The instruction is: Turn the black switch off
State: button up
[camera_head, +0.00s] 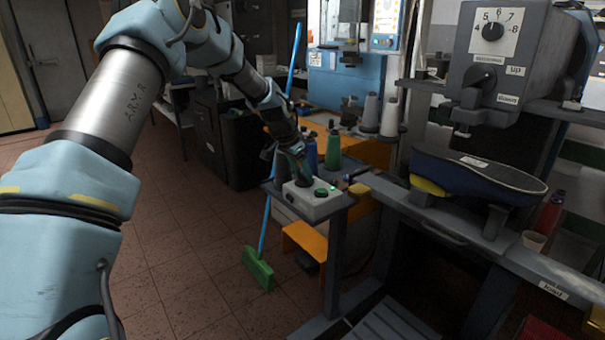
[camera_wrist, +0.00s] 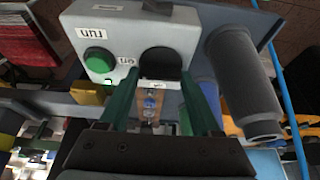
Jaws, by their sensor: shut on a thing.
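A pale grey control box (camera_head: 313,205) stands on a dark ledge, and it also fills the top of the wrist view (camera_wrist: 193,30). In the wrist view the round black switch (camera_wrist: 160,62) sits on its face between the tips of my gripper's green fingers (camera_wrist: 159,80). The fingers are closed against its two sides. An "on" label is left of the switch, upside down in this view. A green button (camera_wrist: 97,60) with a "run" label is further left. In the head view my gripper (camera_head: 301,174) reaches down onto the box and mostly hides the switch.
A grey cylinder (camera_wrist: 242,75) stands close beside the box in the wrist view. A green bottle (camera_head: 333,146) and thread cones (camera_head: 390,117) are behind it. A blue broom handle (camera_head: 293,75) leans nearby. A machine with a dial (camera_head: 493,31) is at right.

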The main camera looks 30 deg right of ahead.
jog(key=c, duration=0.4)
jog(key=shift+s+f+n+b, duration=0.1)
jog(key=shift+n+b, duration=0.25)
jog(key=shift+n, duration=0.05)
jog(key=n+t+b, duration=0.1)
jog(key=n+b, duration=0.1)
jog(key=shift+s+d+n+y, duration=0.1)
jog(key=shift+n+y, duration=0.3)
jog(key=n+t+b, duration=0.1)
jog(key=n, duration=0.2)
jog(key=shift+d+n+t+y+b, duration=0.1)
jog(key=shift+n+t+y+b, duration=0.2)
jog(key=shift+y, duration=0.1)
jog(key=n+y, duration=0.1)
jog(key=n, duration=0.1)
jog(key=n+t, duration=0.1)
jog(key=n, duration=0.2)
jog(key=shift+s+d+n+y, duration=0.1)
jog(key=shift+n+y, duration=0.2)
jog(key=shift+y, duration=0.1)
jog(key=n+y, duration=0.2)
jog(key=n, duration=0.3)
